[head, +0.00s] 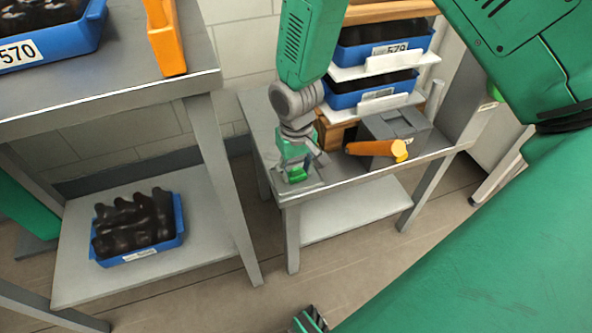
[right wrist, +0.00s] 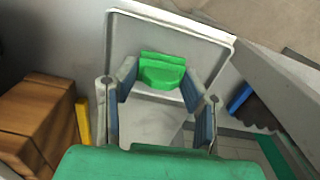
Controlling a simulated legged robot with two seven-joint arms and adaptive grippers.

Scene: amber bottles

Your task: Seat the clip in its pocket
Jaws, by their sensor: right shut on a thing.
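The green clip (head: 298,174) is at the front left corner of the small grey table, at the tip of my right gripper (head: 300,168). In the right wrist view the clip (right wrist: 162,72) sits between the two fingertips, and the gripper is shut on it. The clip is over a grey tray-like surface with a raised pale rim (right wrist: 175,18). I cannot tell whether the clip touches that surface. No pocket can be made out clearly; the fingers and clip cover part of this area.
An orange cylinder (head: 372,148) with a yellow end lies right of the gripper, by a grey box (head: 408,122). Blue bins (head: 375,93) are stacked behind. A taller grey table (head: 110,88) stands left, with a blue bin of dark bottles (head: 150,250) on a low shelf.

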